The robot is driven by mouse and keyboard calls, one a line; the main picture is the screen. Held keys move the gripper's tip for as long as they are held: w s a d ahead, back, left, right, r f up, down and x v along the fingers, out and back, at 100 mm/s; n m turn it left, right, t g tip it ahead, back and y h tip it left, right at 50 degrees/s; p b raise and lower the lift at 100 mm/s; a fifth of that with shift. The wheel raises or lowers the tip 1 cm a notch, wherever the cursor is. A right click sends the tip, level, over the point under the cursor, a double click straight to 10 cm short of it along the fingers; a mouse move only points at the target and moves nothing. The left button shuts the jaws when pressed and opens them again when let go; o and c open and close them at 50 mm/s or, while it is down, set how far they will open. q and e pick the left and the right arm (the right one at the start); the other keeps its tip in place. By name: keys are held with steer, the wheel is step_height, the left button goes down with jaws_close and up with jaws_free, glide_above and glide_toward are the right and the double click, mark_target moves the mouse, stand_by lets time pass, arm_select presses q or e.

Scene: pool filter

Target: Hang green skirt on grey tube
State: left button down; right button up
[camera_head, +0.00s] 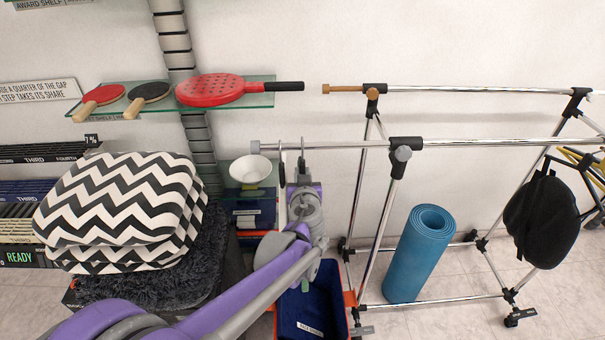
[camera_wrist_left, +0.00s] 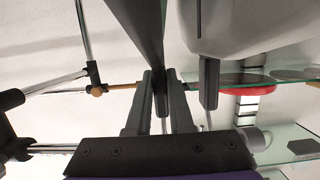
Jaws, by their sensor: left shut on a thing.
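The grey-ended tube (camera_head: 460,142) is the front rail of a chrome clothes rack, with its grey free end (camera_head: 256,147) at the left. In the left wrist view the tube (camera_wrist_left: 52,149) passes behind my gripper. My left gripper (camera_head: 301,162) is just below the tube near that end. In the left wrist view its grey fingers (camera_wrist_left: 160,100) are shut on a thin dark thing, whose shape is largely hidden. I see no green skirt in either view. I cannot tell whether the held thing touches the tube. My right gripper is not in view.
The back rail (camera_head: 480,90) has a wooden end. A black bag (camera_head: 541,220) hangs at right, and a blue rolled mat (camera_head: 421,255) stands under the rack. A glass shelf (camera_head: 262,99) with paddles, a white bowl (camera_head: 250,171) and patterned cushions (camera_head: 125,205) are at left.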

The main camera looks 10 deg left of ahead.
arm_select(q)
steer(key=shift+s+f, duration=0.15)
steer(key=shift+f, duration=0.15)
steer(key=c, duration=0.7)
jaws_free()
steer(key=v, duration=1.1)
